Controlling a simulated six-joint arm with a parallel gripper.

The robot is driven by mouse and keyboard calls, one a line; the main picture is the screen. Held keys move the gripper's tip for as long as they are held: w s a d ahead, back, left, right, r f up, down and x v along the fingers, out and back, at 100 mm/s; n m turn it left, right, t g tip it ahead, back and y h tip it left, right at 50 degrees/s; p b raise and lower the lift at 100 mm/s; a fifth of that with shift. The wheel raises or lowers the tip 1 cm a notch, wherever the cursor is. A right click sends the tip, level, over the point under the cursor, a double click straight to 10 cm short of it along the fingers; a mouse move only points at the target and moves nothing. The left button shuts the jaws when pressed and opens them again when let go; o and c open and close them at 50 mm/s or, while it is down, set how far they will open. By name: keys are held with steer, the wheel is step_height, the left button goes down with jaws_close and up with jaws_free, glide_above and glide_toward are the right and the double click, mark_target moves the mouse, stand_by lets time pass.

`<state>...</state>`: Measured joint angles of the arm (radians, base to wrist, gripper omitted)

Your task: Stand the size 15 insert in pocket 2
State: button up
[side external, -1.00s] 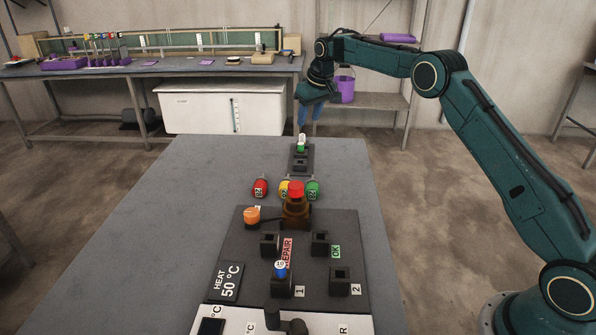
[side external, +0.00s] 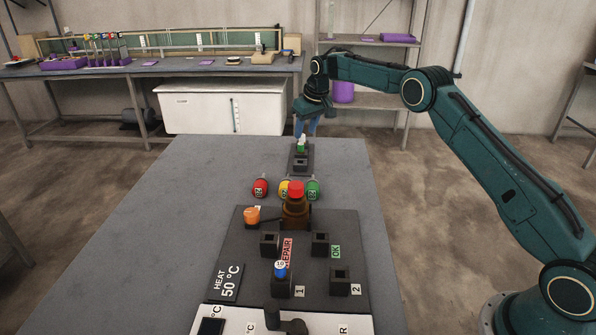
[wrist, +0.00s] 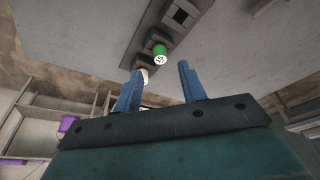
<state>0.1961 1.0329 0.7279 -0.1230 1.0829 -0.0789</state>
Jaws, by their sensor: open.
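Pocket 2 (side external: 341,282) is a dark, empty square socket at the front right of the board. No size 15 mark is readable on either. My gripper (side external: 305,135) is open above the rack's far end. Its blue fingers (wrist: 161,71) are apart, with nothing gripped.
Red (side external: 260,188), yellow (side external: 284,188) and green (side external: 313,190) labelled pieces lie mid-table. A blue insert marked 10 (side external: 281,270) stands in pocket 1. The REPAIR and OK sockets look empty. The table's left side is clear.

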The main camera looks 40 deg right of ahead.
mark_target(302, 144)
steer(key=shift+x, duration=2.95)
jaws_close()
